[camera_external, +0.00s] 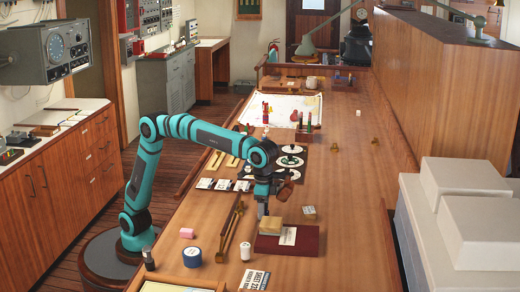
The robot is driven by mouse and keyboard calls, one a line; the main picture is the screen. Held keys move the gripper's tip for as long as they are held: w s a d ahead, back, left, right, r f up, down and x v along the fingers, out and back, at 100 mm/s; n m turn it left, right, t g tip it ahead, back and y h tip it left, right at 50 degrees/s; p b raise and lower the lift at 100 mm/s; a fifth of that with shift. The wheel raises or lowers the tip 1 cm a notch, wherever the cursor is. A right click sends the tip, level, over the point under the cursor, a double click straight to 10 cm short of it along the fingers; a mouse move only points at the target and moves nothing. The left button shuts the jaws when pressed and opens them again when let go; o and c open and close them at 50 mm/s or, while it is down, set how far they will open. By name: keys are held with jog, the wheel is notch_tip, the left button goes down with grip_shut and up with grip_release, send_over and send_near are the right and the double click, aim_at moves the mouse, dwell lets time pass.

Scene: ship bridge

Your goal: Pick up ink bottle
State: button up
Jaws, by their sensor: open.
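My gripper (262,208) points down above the long wooden counter, open, just over or behind a tan block (271,226); I cannot tell whether it touches the block. No bottle is clearly labelled as ink. A small dark upright container (149,259) stands at the counter's near left edge and could be the ink bottle. A small white cylinder (246,251) stands to the right of a blue round roll or tin (192,257); it too could be a bottle. Both lie nearer the camera than my gripper.
A dark red flat pad or book (308,246) lies under the tan block. A brass bar (229,232), a pink block (187,233) and a small box (309,212) are nearby. Black discs (288,161) and a chart (284,105) lie farther back. The counter's right side is mostly clear.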

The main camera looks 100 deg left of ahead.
jog(key=shift+f, duration=0.7)
jog(key=shift+c, duration=0.4)
jog(key=c, duration=1)
jog(key=shift+r, duration=0.1)
